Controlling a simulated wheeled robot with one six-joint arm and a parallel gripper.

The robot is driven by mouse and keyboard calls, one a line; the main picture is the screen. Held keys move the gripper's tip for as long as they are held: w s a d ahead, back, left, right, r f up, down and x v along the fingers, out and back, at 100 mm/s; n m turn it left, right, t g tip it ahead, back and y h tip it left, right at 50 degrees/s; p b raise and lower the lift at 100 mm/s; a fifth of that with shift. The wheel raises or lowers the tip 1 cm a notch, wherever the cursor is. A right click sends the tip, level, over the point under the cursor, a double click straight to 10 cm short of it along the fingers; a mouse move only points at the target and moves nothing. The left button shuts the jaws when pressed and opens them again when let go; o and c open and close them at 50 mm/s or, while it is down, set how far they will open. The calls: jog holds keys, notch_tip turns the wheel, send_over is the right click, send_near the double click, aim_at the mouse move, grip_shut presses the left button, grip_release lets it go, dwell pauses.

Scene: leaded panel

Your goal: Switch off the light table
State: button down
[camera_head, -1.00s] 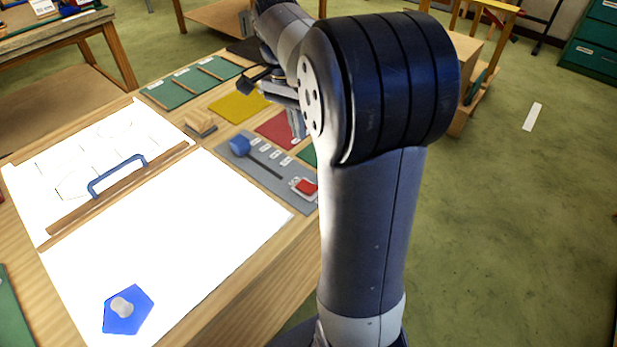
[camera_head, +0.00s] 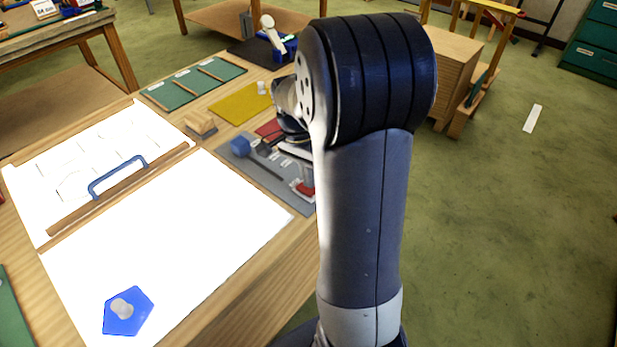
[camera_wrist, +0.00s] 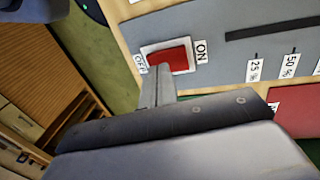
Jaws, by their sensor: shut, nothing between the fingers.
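The light table's surface (camera_head: 170,235) glows bright white in the head view. Its grey control panel (camera_head: 240,168) lies along the right edge. A red rocker switch (camera_wrist: 170,57) in a white frame shows in the wrist view, between an OFF label (camera_wrist: 140,63) and an ON label (camera_wrist: 201,52). The switch is partly visible in the head view (camera_head: 306,190). My gripper (camera_wrist: 157,70) is shut and empty, its tips at the OFF end of the switch; I cannot tell whether they touch. My arm hides part of the panel in the head view.
A blue slider knob (camera_head: 240,146) sits at the far end of the panel's slot. A blue pentagon (camera_head: 140,312) with a grey knob lies on the near lit area. A yellow sheet (camera_head: 240,104) lies beyond the panel.

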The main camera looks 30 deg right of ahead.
jog(key=shift+f, duration=0.4)
jog(key=shift+s, duration=0.1)
jog(key=shift+f+b, duration=0.25)
jog(key=shift+b, duration=0.2)
jog(key=shift+s+d+f+t+b, duration=0.1)
jog(key=shift+s+f+t+b, duration=0.15)
jog(key=shift+t+b, duration=0.2)
jog(key=shift+s+r+y, duration=0.1)
jog(key=shift+r+y, duration=0.05)
jog(key=shift+y, duration=0.15)
